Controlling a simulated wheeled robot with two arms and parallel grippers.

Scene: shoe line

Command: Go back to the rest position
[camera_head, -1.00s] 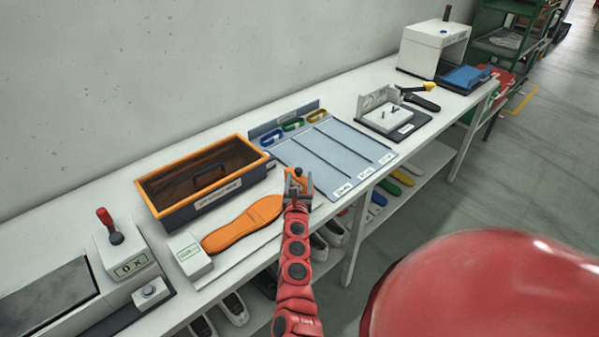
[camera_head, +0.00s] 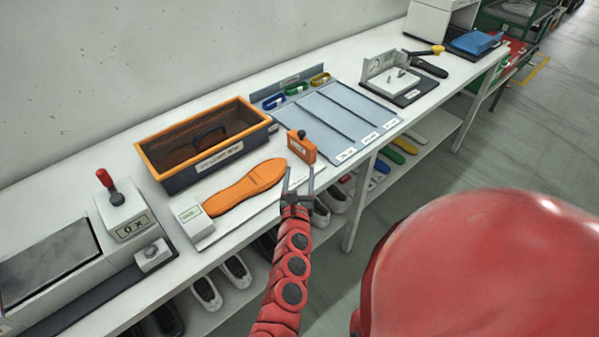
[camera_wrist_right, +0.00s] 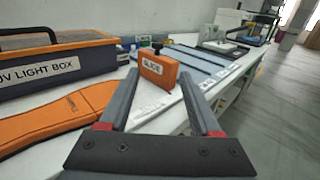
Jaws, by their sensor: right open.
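My right gripper (camera_head: 297,180) is open and empty, just in front of the table's front edge. Its spread fingers also show in the right wrist view (camera_wrist_right: 165,98). My left gripper is not in view.
An orange sole (camera_head: 245,187) lies beside a small white box (camera_head: 194,222). Behind it stands the UV light box (camera_head: 205,150). A grey divided tray (camera_head: 335,118) lies beyond the orange block. Shoes stand on the shelf below. The floor (camera_head: 430,165) at right is free.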

